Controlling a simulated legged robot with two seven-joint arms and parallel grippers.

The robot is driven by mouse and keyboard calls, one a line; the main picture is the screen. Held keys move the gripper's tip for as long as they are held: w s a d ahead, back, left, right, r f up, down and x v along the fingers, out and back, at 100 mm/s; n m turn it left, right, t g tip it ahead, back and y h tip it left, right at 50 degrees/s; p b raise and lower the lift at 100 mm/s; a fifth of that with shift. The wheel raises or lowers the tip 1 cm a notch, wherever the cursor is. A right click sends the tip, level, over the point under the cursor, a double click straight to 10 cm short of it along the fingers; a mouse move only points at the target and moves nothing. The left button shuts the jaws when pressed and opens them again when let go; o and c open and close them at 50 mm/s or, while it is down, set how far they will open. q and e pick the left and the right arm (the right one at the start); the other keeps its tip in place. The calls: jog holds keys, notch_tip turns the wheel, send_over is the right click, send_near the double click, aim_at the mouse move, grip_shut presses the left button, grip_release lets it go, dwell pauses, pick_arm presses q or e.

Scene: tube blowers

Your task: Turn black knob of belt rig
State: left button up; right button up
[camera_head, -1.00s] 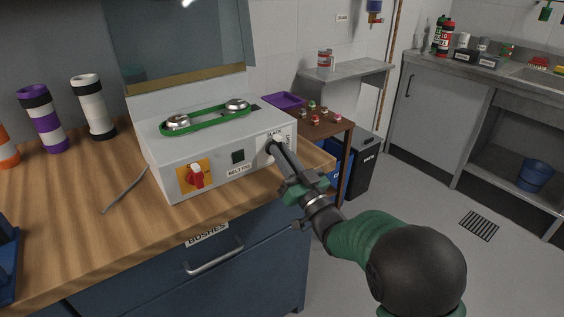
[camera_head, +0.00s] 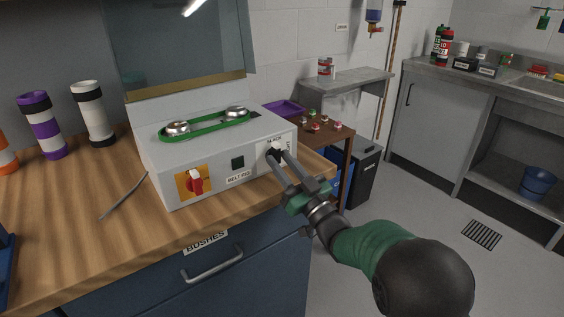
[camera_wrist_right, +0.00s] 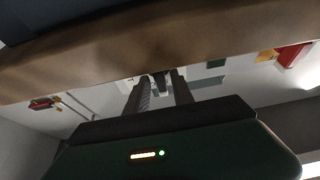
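The belt rig (camera_head: 215,150) is a pale grey box on the wooden counter, with a green belt (camera_head: 205,124) around two metal pulleys on top. Its front has a red knob (camera_head: 195,181) on an orange plate, a dark green square, and the black knob at the right end under a "BLACK" label. My right gripper (camera_head: 277,155) reaches that knob, its two fingers apart at either side and largely covering it. In the right wrist view, the dark knob (camera_wrist_right: 160,82) shows between the separated fingertips (camera_wrist_right: 158,84); I cannot tell whether they touch it. My left gripper is not in view.
Striped purple (camera_head: 42,125) and white (camera_head: 92,113) tubes stand left of the rig. A thin grey tool (camera_head: 123,196) lies on the counter. A brown side table (camera_head: 335,133) with small items and a dark bin (camera_head: 363,172) stand to the right. Open floor lies beyond my right arm.

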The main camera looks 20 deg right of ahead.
jog(key=shift+o, duration=0.4)
jog(key=shift+r, duration=0.2)
jog(key=shift+s+d+f, duration=0.1)
jog(key=shift+s+d, duration=0.05)
jog(key=shift+s, duration=0.1)
jog(key=p+v, duration=0.1)
jog(key=v, duration=1.5)
jog(key=shift+f, duration=0.25)
